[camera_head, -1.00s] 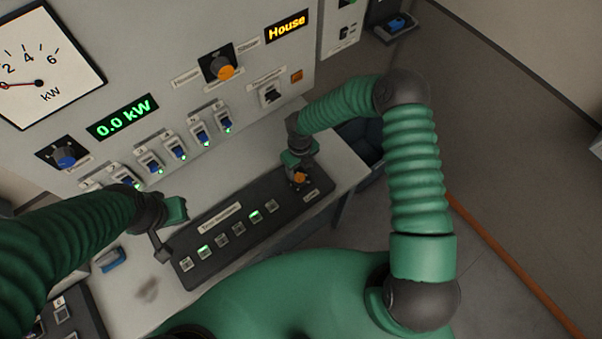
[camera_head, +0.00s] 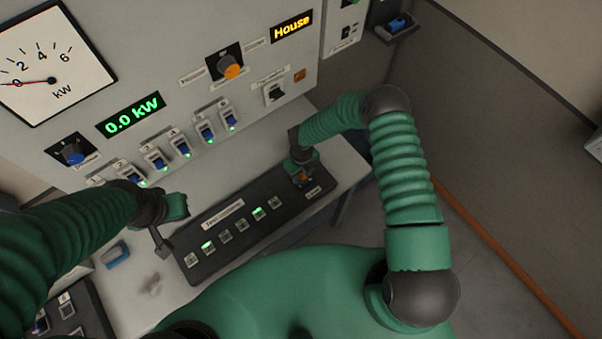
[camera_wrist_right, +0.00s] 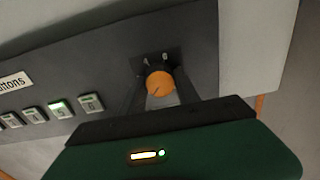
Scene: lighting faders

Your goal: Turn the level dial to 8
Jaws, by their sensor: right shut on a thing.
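The level dial is an orange knob (camera_wrist_right: 160,83) at the end of the dark button console (camera_head: 232,262). In the right wrist view it sits between my right gripper's fingers (camera_wrist_right: 160,92), with its top face and a dark pointer mark showing. The scale around it is too small and partly covered to read. In the head view my right gripper (camera_head: 303,172) is down over the dial and hides most of it. My left gripper (camera_head: 170,228) hangs near the console's left end, apart from the dial; its jaws are not clear.
The console has several square buttons, some lit green. Behind it, a wall panel carries a kW gauge (camera_head: 52,62), a 0.0 kW display (camera_head: 134,115), a row of blue switches, a blue knob (camera_head: 73,155), another orange knob (camera_head: 231,71) and a House display (camera_head: 292,27).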

